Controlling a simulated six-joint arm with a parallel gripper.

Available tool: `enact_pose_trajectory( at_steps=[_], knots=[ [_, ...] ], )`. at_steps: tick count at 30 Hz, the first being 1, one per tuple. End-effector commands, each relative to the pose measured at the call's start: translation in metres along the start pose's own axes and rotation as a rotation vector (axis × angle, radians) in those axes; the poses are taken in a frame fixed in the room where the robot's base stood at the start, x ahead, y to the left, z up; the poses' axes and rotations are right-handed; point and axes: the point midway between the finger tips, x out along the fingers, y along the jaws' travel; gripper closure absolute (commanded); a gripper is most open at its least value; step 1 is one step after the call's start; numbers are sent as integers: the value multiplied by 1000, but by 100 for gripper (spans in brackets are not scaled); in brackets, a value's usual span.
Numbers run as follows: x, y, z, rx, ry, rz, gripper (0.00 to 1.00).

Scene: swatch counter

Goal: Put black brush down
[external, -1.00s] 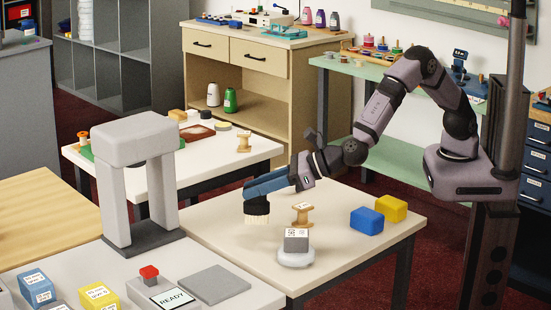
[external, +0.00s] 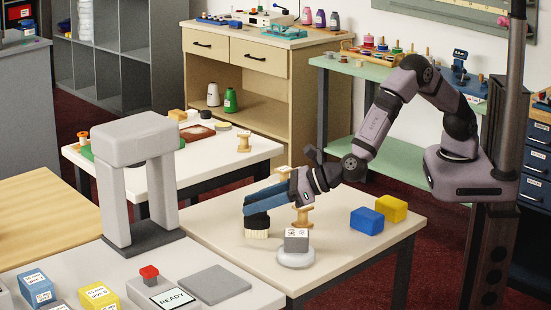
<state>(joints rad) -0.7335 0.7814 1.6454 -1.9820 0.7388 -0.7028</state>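My gripper (external: 262,200) has blue fingers and points down and to the left over the beige table. It is shut on the black brush (external: 257,221), whose black body shows just below the fingers. The brush's pale bristles (external: 257,234) face down, at or very close to the tabletop; I cannot tell whether they touch. The upper part of the brush is hidden by the fingers.
On the beige table (external: 350,245), a wooden spool (external: 302,217) and a grey block (external: 296,240) on a white round base stand close right of the brush. Another tan spool (external: 285,173) shows behind my gripper. Blue (external: 366,220) and yellow (external: 391,208) blocks stand farther right.

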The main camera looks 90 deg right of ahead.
Motion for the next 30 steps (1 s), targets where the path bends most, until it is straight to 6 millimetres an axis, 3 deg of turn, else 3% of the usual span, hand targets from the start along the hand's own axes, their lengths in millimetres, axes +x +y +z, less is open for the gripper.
enact_pose_trajectory(
  at_steps=[15,20,30],
  knots=[
    [-4,0,4,0,0,1,54],
    [-24,1,3,1,0,2,54],
    [-85,2,3,1,-1,4,54]
  ],
)
